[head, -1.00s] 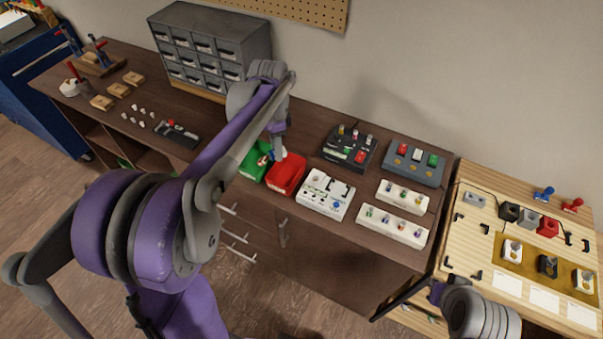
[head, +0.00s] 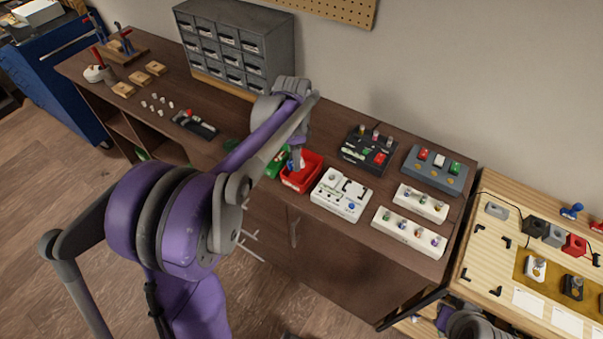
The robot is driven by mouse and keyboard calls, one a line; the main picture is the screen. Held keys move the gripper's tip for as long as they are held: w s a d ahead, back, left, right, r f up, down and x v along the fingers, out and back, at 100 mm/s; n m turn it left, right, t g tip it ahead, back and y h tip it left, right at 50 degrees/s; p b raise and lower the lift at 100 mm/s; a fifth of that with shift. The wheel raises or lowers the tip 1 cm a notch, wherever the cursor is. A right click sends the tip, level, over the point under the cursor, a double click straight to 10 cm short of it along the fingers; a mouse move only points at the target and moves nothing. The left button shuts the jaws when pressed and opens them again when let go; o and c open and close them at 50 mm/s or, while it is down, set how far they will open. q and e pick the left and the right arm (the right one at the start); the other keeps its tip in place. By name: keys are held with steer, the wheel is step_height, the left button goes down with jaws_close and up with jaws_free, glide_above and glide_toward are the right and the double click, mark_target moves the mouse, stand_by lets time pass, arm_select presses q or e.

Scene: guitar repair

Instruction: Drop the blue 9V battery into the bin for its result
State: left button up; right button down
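My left gripper (head: 297,165) points down into the red bin (head: 313,180), with its fingertips at or below the rim. A small blue patch shows beside the fingertips, perhaps the blue 9V battery; it is too small to be sure. Whether the fingers are open or shut cannot be made out. The green bin (head: 272,168) stands directly left of the red bin, partly hidden by my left arm. A white tester panel (head: 341,194) stands right of the red bin. My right arm shows only at the lower right edge, and its fingertips are out of the picture.
Dark pedal-like units (head: 366,150) and white strips with small parts (head: 408,232) stand to the right on the brown bench. A grey drawer cabinet (head: 235,50) stands behind. The light wooden table (head: 470,270) at right holds several small blocks.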

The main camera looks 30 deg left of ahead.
arm_select(q)
steer(key=o, duration=0.4)
step_height(320, 180, up, 11)
steer(key=shift+f+p, duration=0.1)
steer(key=shift+p, duration=0.2)
stand_by(0.5)
steer(key=s+d+f+n+t, duration=0.2)
steer(key=s+d+f+n, duration=0.1)
steer(key=s, duration=0.3)
steer(key=s+d+f+n+t, duration=0.1)
steer(key=s+d+f+n, duration=0.2)
steer(key=s, duration=0.4)
steer(key=s+d+f+n+t, duration=0.2)
steer(key=s+d+f+n, duration=0.1)
steer(key=s, duration=0.4)
steer(key=shift+d+f+t, duration=0.3)
steer(key=shift+d+f, duration=0.2)
steer(key=shift+d, duration=0.3)
